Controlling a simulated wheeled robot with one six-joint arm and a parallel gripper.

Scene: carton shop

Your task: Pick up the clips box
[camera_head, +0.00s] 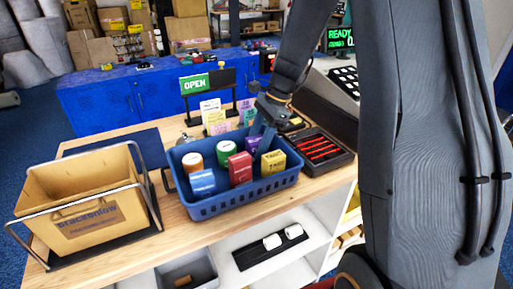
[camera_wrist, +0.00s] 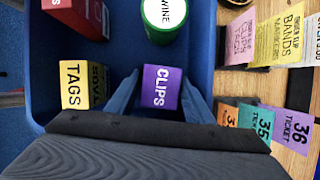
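The clips box (camera_wrist: 160,87) is a small purple box with white "CLIPS" lettering in the wrist view. In the head view the purple clips box (camera_head: 252,144) is in the blue basket (camera_head: 250,196), near its back side, partly hidden by my gripper. My gripper (camera_wrist: 160,80) points down into the basket, with one blue-grey finger on each side of the clips box. The fingers are apart, with what looks like a narrow gap to the box on each side; contact is not visible.
Card stands (camera_head: 214,116), a black tray (camera_head: 322,150) and a cardboard carton (camera_head: 84,200) flank the basket.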

